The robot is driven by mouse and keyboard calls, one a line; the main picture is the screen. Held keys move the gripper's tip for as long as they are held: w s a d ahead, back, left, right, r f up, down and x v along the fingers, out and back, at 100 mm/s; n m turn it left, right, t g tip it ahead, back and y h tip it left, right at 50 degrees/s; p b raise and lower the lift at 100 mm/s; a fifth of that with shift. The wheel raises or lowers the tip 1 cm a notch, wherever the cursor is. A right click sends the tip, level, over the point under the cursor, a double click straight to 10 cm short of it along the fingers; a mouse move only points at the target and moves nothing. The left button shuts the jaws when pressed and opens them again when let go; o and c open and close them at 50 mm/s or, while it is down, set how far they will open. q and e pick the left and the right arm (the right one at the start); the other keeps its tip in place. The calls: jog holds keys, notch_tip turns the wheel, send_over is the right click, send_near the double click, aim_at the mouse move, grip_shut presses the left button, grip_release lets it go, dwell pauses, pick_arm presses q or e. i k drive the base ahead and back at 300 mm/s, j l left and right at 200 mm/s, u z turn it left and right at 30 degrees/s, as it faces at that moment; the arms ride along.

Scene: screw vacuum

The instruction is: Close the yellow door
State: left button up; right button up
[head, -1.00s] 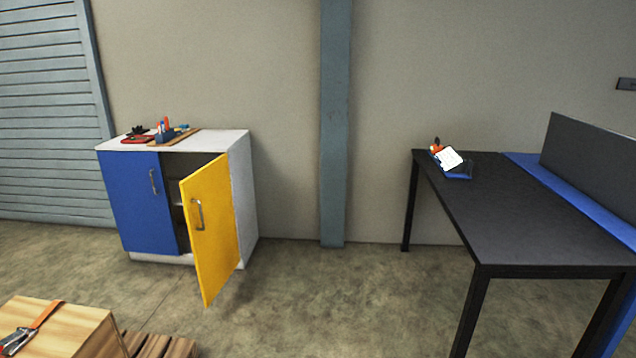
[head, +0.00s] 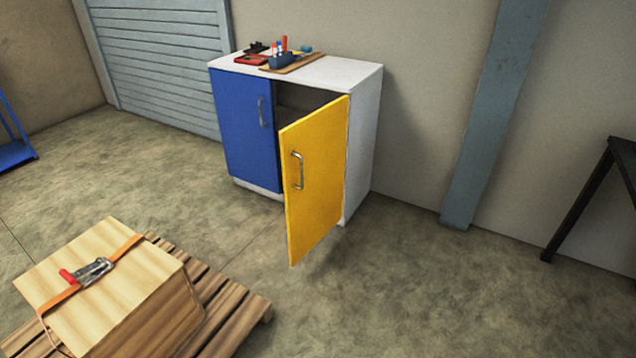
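The yellow door (head: 322,185) stands open on the right side of a white cabinet (head: 362,160), hinged at its right edge and swung out toward me. A metal handle (head: 298,171) is near its left edge. The blue door (head: 246,130) beside it is shut. A dark gap shows between the two doors, and the cabinet's inside is mostly hidden. Neither of my grippers is in view.
A wooden pallet (head: 237,312) with a strapped wooden box (head: 100,290) sits at the lower left. Small tools and a board (head: 292,63) lie on the cabinet top. A black table (head: 622,157) is at the right edge. The floor (head: 420,290) before the cabinet is clear.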

aim_at(313, 148)
jog(key=i+l, duration=0.3)
jog(key=l, duration=0.2)
jog(key=i+l+z, duration=0.1)
jog(key=i+l, duration=0.25)
jog(key=l, duration=0.15)
